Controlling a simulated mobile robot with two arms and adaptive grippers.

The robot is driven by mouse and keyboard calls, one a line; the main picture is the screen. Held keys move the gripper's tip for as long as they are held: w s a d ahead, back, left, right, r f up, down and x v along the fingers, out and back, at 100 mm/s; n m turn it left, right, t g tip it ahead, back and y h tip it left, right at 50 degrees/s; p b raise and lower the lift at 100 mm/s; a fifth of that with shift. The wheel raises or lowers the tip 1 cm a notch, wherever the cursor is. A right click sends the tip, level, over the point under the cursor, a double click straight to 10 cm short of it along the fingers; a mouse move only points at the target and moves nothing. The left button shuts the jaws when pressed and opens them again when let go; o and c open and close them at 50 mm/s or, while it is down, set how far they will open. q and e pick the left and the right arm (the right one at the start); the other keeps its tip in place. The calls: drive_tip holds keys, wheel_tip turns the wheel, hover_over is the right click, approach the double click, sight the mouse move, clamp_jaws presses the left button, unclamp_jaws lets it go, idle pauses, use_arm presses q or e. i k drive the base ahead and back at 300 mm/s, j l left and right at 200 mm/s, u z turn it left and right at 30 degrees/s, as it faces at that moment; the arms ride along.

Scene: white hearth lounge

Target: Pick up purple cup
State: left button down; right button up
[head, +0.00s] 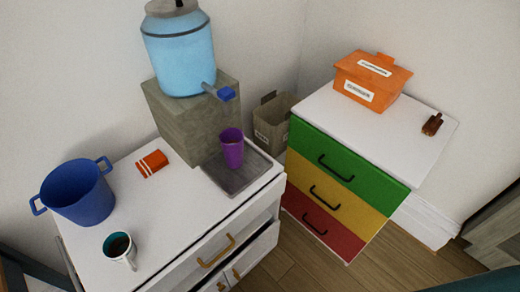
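The purple cup (232,149) stands upright on a grey tray (236,182) at the right end of a white cabinet (185,213). It is below the blue tap of a light-blue water dispenser (181,52), which sits on a grey block (195,122). The cup looks clear of the tap. Neither of my grippers shows in the head view.
A blue pot (78,192), a white mug (120,248) with dark contents and an orange packet (152,163) share the cabinet top. A colored drawer unit (340,160) with an orange box (371,80) stands at right. A bin (272,122) sits between. Wooden floor shows in front.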

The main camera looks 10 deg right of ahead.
sight(232, 140)
drive_tip(key=k+j+u, duration=0.15)
drive_tip(key=j, duration=0.25)
drive_tip(key=k+j+u, duration=0.15)
drive_tip(key=j, duration=0.3)
drive_tip(key=k+j+u, duration=0.15)
drive_tip(key=j, duration=0.25)
drive_tip(key=i, duration=0.05)
